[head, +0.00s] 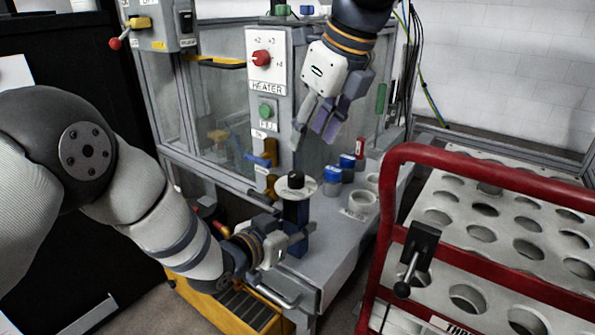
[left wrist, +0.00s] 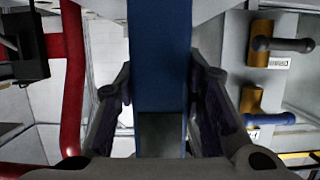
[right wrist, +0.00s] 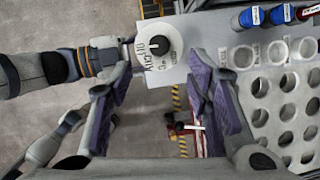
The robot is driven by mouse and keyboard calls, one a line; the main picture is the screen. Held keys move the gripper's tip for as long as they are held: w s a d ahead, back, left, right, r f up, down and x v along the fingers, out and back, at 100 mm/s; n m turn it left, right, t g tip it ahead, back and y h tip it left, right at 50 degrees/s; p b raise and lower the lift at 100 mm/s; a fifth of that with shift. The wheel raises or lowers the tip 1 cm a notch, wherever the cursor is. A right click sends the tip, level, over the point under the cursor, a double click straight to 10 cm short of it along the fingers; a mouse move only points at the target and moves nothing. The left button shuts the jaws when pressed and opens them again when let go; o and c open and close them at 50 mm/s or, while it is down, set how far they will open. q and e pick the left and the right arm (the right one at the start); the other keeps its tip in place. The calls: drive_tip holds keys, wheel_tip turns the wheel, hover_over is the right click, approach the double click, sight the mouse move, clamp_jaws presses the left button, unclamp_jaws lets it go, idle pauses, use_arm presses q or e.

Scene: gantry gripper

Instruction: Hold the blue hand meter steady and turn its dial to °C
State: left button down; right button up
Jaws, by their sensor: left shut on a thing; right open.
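The blue hand meter (head: 294,236) stands upright above the front of the grey bench. It carries a round white disc with a black dial knob (head: 295,180) on top. My left gripper (head: 296,243) is shut around its body; in the left wrist view the blue body (left wrist: 160,60) fills the space between the fingers. My right gripper (head: 312,140) is open and empty, above the meter and slightly right. In the right wrist view the black knob (right wrist: 158,47) shows beyond the fingers, with lettering around it on the white disc (right wrist: 142,59). The knob's exact pointing is too small to tell.
Blue-capped jars (head: 332,180) and a white cup ring (head: 362,203) stand on the bench right of the meter. A heater panel (head: 267,75) with a red knob rises behind. A red-framed rack with round holes (head: 437,218) is at the right.

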sight(296, 174)
drive_tip(key=x, duration=0.9)
drive_tip(key=shift+w+f, duration=0.1)
drive_tip(key=shift+f, duration=0.15)
drive_tip(key=shift+c, duration=0.6)
clamp_jaws()
